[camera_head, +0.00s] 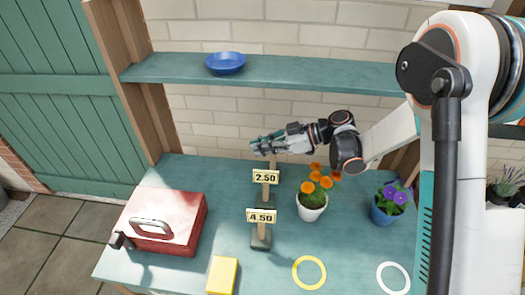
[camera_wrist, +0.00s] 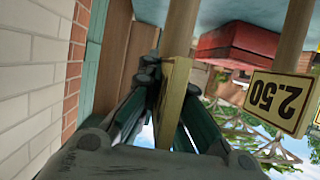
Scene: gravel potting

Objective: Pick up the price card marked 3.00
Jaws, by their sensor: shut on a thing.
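My gripper (camera_head: 262,144) is above the back of the bench, behind the other price cards. In the wrist view its fingers (camera_wrist: 168,84) are shut on a cream price card (camera_wrist: 173,100), seen nearly edge-on. Its number cannot be read, and no card marked 3.00 shows its face. A wooden post (camera_wrist: 181,25) meets that card; in the head view the gripper hides the card. A card marked 2.50 (camera_head: 265,177) stands just in front of the gripper and also shows in the wrist view (camera_wrist: 278,101). A card marked 4.50 (camera_head: 261,217) stands nearer the front.
A red toolbox (camera_head: 177,221) is at left. A white pot of orange flowers (camera_head: 312,208) and a blue pot of purple flowers (camera_head: 388,211) stand at right. A yellow block (camera_head: 222,275) and yellow ring (camera_head: 296,275) lie in front. A shelf (camera_head: 300,74) with a blue dish (camera_head: 225,63) runs above.

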